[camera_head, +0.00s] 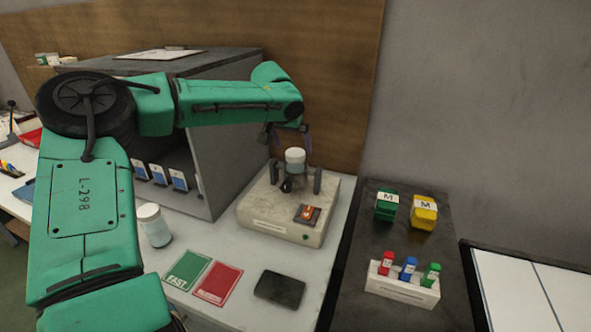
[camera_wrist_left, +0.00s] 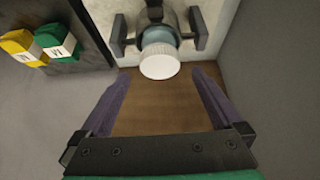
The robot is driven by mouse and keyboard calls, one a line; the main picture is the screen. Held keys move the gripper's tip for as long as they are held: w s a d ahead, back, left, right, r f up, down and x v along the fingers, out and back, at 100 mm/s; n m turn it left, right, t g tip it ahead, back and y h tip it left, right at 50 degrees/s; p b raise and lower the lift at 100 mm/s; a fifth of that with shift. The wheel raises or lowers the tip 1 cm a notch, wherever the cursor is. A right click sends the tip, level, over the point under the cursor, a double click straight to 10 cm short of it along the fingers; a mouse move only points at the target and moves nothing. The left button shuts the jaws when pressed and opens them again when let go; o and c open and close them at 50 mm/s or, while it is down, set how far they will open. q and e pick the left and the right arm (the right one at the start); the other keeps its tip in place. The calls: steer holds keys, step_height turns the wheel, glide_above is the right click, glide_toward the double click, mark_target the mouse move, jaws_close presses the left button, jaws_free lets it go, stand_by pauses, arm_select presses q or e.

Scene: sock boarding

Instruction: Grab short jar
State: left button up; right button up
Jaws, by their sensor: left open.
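A short jar (camera_head: 295,158) with a white lid and pale blue-green body sits in a dark holder on top of the beige device. It also shows in the left wrist view (camera_wrist_left: 160,62), its lid near the line between my fingertips. My left gripper (camera_head: 288,138) is open and empty, just behind the jar by the wooden wall. In the left wrist view its two dark fingers (camera_wrist_left: 160,76) stand apart, one to each side of the lid. A second, taller-looking white-lidded jar (camera_head: 153,228) stands on the table at left. My right gripper is not in view.
The beige device (camera_head: 262,222) has upright posts beside the jar. A grey cabinet (camera_head: 215,150) stands close on the left. Green and red cards (camera_head: 218,284) and a black pad (camera_head: 280,289) lie in front. Green and yellow blocks (camera_head: 424,215) and a vial rack (camera_head: 400,287) are at right.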

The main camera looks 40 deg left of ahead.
mark_target(295, 153)
arm_select(q)
steer(key=x, duration=0.6)
steer(key=shift+s+f+p, duration=0.15)
steer(key=shift+p, duration=0.25)
steer(key=shift+d, duration=0.1)
steer(key=c, duration=1.5)
steer(key=shift+r, duration=0.2)
